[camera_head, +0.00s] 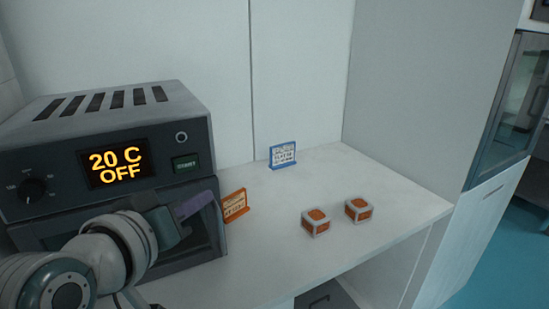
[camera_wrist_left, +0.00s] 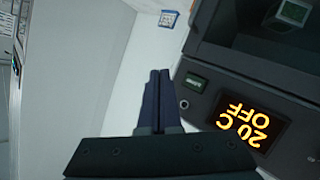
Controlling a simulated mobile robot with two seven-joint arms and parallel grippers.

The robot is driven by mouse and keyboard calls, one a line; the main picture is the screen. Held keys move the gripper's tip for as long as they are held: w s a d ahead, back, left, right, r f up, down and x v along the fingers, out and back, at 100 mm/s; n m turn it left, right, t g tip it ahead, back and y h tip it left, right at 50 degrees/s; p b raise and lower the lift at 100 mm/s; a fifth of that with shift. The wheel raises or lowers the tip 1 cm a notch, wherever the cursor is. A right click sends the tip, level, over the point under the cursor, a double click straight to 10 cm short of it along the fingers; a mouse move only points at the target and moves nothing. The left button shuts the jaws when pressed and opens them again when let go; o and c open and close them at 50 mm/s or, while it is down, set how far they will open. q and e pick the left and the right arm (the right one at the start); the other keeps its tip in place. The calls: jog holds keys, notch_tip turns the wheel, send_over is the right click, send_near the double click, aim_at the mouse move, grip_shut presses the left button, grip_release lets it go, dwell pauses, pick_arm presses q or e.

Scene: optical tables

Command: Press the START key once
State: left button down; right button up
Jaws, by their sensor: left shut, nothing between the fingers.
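The START key (camera_head: 186,163) is a small dark green, lit-looking key on the dark front panel of a grey oven-like unit (camera_head: 195,108). It sits right of the display (camera_head: 117,164), which reads "20 C OFF", and below a round button (camera_head: 181,138). In the left wrist view the key (camera_wrist_left: 195,82) shows upside down, uncovered. My left gripper (camera_head: 212,200) is shut and empty, in front of the unit's lower right, below the key. In the left wrist view its fingertips (camera_wrist_left: 160,75) lie left of the key, apart from it in the picture. My right gripper is not in view.
A knob (camera_head: 33,187) is at the panel's left. An orange sign (camera_head: 234,206) stands close beside my left fingers. A blue sign (camera_head: 283,155) and two orange-and-white boxes (camera_head: 316,223) (camera_head: 358,210) stand on the white bench top (camera_head: 285,260). Walls close it behind and right.

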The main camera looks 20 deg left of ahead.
aim_at(186, 164)
pick_arm(q)
jog(key=shift+a, duration=0.1)
jog(key=w+a+b, duration=0.4)
jog(key=w+a, duration=0.1)
jog(key=a, duration=0.1)
jog(key=shift+w+a, duration=0.25)
jog(key=shift+w, duration=0.1)
dwell(2.0)
jog(key=shift+w+a, duration=0.3)
